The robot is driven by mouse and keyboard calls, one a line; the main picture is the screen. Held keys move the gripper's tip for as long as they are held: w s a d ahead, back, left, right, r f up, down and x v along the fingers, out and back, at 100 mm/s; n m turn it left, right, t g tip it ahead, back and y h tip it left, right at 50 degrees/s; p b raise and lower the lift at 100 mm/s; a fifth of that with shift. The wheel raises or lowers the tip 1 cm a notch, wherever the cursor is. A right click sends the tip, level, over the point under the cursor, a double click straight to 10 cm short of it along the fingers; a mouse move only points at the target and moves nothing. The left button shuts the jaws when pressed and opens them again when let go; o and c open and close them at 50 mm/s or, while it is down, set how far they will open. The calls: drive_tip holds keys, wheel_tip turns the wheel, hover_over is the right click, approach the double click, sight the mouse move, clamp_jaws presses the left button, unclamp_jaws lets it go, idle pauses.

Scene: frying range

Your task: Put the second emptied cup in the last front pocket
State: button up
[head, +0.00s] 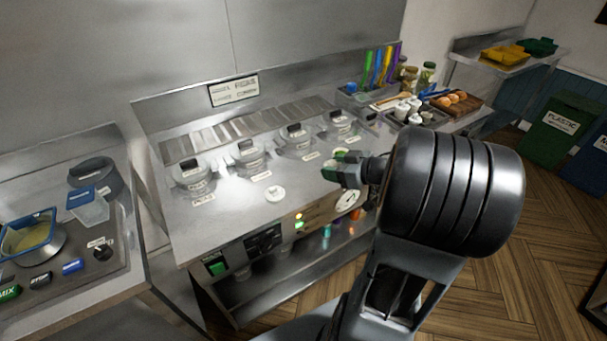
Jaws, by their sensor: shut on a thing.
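My gripper (341,167), with green fingertips, is over the right front part of the steel range. It is shut on a small pale cup (331,172), mostly hidden by the fingers. Several white cups (403,110) stand in a dark tray (388,116) on the right counter, beyond my gripper. The front pockets are too small and partly covered to tell apart.
Several round lidded pots (247,155) stand in a row on the steel range top (235,205). Eggs (452,98) sit on a wooden board to the right. Bottles and coloured utensils stand behind the cups.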

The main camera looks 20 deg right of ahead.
drive_tip(key=w+f, duration=0.4)
drive_tip(key=w, duration=0.4)
hover_over(312, 180)
drive_tip(key=f, duration=0.5)
drive_tip(key=shift+s+d, duration=0.1)
drive_tip(key=shift+s, duration=0.15)
drive_tip(key=shift+w+f, duration=0.15)
drive_tip(key=shift+f, duration=0.5)
drive_tip(key=shift+w+f, duration=0.15)
drive_tip(key=shift+f, duration=1.05)
drive_tip(key=shift+f+b, duration=0.2)
drive_tip(key=shift+b, duration=0.1)
drive_tip(key=o, duration=0.8)
drive_tip(key=shift+c, duration=0.2)
